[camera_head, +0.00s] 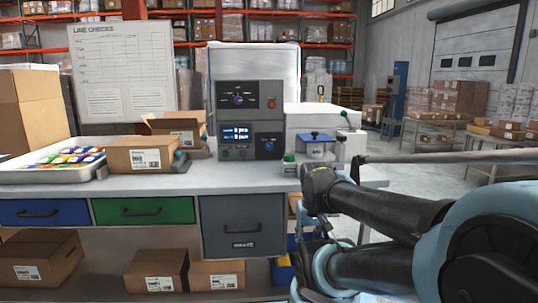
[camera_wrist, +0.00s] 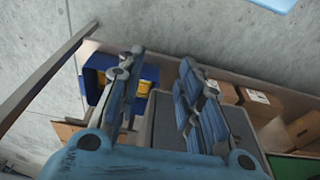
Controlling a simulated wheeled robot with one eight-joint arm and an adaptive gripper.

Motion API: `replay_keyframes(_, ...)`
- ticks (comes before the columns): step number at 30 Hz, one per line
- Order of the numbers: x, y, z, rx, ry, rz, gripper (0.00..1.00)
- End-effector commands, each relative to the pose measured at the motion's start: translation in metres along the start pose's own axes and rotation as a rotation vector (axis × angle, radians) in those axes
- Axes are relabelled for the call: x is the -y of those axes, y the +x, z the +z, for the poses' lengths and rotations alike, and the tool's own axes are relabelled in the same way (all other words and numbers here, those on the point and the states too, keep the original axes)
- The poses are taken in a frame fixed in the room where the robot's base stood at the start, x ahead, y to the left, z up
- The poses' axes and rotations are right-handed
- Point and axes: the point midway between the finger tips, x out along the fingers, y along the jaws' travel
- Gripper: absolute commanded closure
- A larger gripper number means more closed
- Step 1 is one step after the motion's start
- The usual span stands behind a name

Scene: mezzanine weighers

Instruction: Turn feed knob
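A dark control unit stands at the back of the bench. Its upper panel (camera_head: 250,95) carries a purple knob (camera_head: 238,100) and a red button (camera_head: 271,103). The labels are too small to read, so I cannot tell which knob is the feed knob. My gripper (camera_wrist: 162,60) is open and empty in the wrist view, its two fingers apart. It is low in front of the bench, away from the panels. Neither knob shows in the wrist view.
A green button (camera_head: 289,158) and a blue-topped device (camera_head: 316,145) stand right of the unit. A carton (camera_head: 141,154) and a white tray (camera_head: 45,174) are on the left. Below the bench are a grey drawer (camera_head: 243,225) and a blue bin (camera_wrist: 100,76).

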Motion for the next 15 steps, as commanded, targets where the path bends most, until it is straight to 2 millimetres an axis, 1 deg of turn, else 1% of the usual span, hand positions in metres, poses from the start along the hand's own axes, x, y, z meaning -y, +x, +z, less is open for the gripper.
replay_keyframes(10,0.000,0.000,0.000,0.000,0.000,0.000,0.67)
replay_keyframes(11,0.000,0.000,0.000,0.000,0.000,0.000,0.62)
replay_keyframes(12,0.000,0.000,0.000,0.000,-0.001,0.000,0.53)
replay_keyframes(13,0.000,-0.006,0.004,-0.008,-0.004,0.000,0.46)
replay_keyframes(14,0.000,-0.009,0.005,-0.010,-0.010,0.000,0.41)
replay_keyframes(15,0.000,-0.013,0.003,-0.009,-0.023,0.000,0.41)
